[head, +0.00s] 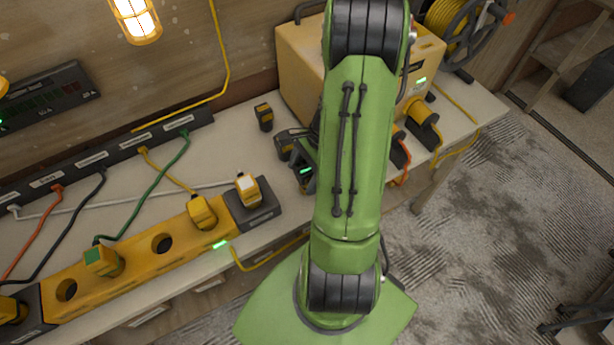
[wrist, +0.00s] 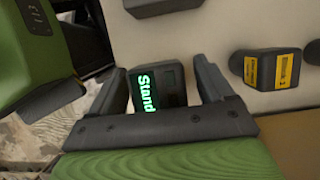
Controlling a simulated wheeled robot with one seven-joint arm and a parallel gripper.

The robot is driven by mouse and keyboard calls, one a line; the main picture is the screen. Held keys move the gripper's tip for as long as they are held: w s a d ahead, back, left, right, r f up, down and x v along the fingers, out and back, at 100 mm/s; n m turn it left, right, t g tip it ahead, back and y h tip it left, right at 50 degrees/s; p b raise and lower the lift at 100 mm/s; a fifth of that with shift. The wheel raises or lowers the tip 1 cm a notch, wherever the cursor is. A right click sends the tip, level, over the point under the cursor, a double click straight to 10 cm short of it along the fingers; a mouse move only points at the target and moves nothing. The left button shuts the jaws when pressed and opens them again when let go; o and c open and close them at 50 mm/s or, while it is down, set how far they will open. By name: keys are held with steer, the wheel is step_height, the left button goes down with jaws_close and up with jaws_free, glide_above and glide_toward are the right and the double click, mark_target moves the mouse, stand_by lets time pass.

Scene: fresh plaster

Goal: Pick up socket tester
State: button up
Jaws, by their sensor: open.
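A dark, boxy device with a lit green display reading "Stand" (wrist: 158,88) stands on the pale bench top between my jaws in the wrist view. It looks like the socket tester, though no name shows on it. In the head view its green display (head: 306,171) shows small beside my arm, with the rest mostly hidden. My gripper (wrist: 162,85) is open, with one finger on each side of the device. Whether either finger touches it I cannot tell. My green arm covers much of the head view's middle.
A small black block with a yellow label (wrist: 272,68) stands to the right in the wrist view; it also shows in the head view (head: 264,117). A long yellow socket strip (head: 135,262) with cords lies at left. A large yellow box (head: 298,58) stands behind my arm.

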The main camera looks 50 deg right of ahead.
steer(key=shift+r, duration=0.1)
steer(key=c, duration=1.2)
steer(key=shift+o, duration=0.2)
steer(key=shift+r, duration=0.1)
step_height(320, 180, up, 10)
steer(key=p, duration=0.2)
steer(key=shift+p, duration=0.3)
